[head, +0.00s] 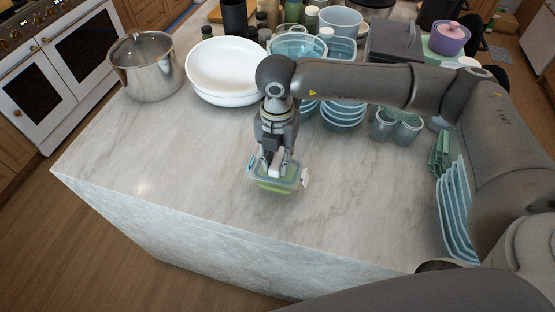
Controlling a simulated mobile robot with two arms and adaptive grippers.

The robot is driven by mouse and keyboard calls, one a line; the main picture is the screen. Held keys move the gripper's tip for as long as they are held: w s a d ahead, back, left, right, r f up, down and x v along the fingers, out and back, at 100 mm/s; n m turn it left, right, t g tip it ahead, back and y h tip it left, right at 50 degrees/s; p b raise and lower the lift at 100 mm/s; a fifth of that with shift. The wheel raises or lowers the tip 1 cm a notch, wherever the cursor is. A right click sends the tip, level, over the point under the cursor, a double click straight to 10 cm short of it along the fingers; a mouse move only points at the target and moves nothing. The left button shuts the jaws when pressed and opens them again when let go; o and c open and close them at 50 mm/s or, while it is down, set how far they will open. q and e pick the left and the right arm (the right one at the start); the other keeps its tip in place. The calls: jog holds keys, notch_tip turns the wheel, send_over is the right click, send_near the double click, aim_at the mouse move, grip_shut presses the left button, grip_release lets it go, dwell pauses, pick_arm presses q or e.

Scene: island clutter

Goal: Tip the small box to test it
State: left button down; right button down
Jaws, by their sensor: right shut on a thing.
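The small box (277,185) is a clear container with a greenish lower part and pale clips at its sides. It is at the middle of the marble island, below my right gripper (275,172). My right gripper points down and is shut on the small box, with its fingers at the top of it. The fingers and wrist cover part of the box's top. I cannot tell whether its base touches the counter. My left gripper is not in view.
A steel pot (148,75) and white bowls (226,68) stand at the back left. Blue bowls (343,115), two glass jars (407,131) and upright blue plates (456,210) are to the right. The marble counter (180,160) is clear at left and front.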

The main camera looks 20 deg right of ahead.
jog(key=shift+f+b, duration=1.35)
jog(key=shift+f, duration=0.05)
jog(key=c, duration=1.1)
grip_release()
jog(key=shift+c, duration=0.2)
jog(key=shift+r, duration=0.1)
notch_tip(320, 180, up, 12)
jog(key=shift+w+f, duration=0.1)
jog(key=shift+w, duration=0.05)
